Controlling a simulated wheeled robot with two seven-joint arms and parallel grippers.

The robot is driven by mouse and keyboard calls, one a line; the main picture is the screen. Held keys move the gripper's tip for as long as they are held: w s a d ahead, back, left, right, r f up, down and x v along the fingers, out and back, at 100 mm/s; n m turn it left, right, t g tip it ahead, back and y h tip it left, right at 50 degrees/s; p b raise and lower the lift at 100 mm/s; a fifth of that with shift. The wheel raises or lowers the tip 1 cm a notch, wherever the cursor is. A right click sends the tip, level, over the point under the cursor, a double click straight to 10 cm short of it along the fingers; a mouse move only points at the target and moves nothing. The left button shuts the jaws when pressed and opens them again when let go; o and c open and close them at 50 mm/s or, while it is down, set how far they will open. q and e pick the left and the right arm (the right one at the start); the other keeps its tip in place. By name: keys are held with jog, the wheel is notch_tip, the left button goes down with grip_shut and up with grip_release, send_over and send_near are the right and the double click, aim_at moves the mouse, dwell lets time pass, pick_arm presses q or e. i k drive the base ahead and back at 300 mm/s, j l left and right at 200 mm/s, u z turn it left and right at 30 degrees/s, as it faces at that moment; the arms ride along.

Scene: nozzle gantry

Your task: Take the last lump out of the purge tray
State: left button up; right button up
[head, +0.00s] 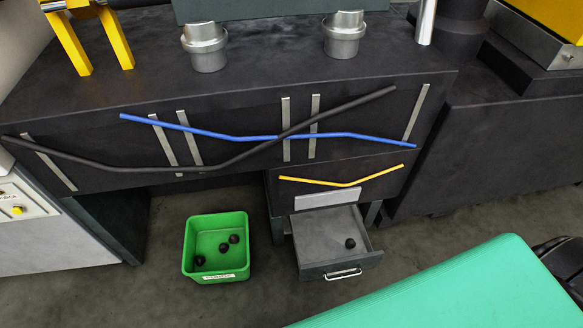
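The purge tray (318,227) is a dark grey drawer with a metal handle, pulled out under the black bench on the right. One small round black lump (350,243) lies inside it, towards its front right. A green bin (188,250) with a white label stands on the floor to the left of the tray. Several similar black lumps (200,260) lie in the bin.
The black bench (110,107) carries blue, black and yellow lines on its front and two metal nozzles (204,48) above its top. A teal surface (460,290) fills the lower right, close to the tray. Dark floor lies around the bin.

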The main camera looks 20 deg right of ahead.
aim_at(350, 243)
jog(key=z, duration=1.3)
jog(key=k+l, duration=0.05)
